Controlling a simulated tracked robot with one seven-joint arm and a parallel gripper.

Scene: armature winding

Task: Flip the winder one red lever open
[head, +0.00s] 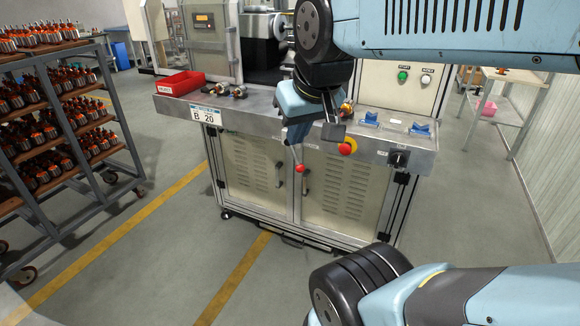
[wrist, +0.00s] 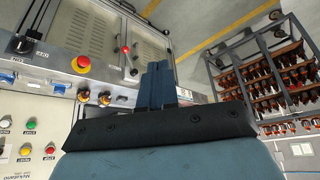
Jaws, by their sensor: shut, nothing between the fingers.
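The red lever (head: 302,168) is a thin rod with a red ball knob. It hangs down at the front edge of the winder's grey bench, ahead of the cabinet doors. My gripper (head: 297,138) is just above it in the head view, with its blue fingers pointing down. In the wrist view the red knob (wrist: 126,49) shows left of the shut fingertips (wrist: 157,64), with a gap in the picture. The fingers are together and hold nothing. Whether they touch the lever rod is unclear; the rod's upper end is partly hidden by my gripper.
A red emergency stop button on yellow (head: 348,146) and a black rotary switch (head: 398,158) sit right of the lever on the bench front. A red bin (head: 181,83), armatures (head: 239,91) and blue holders (head: 371,118) are on the bench. A loaded rack (head: 105,135) stands left.

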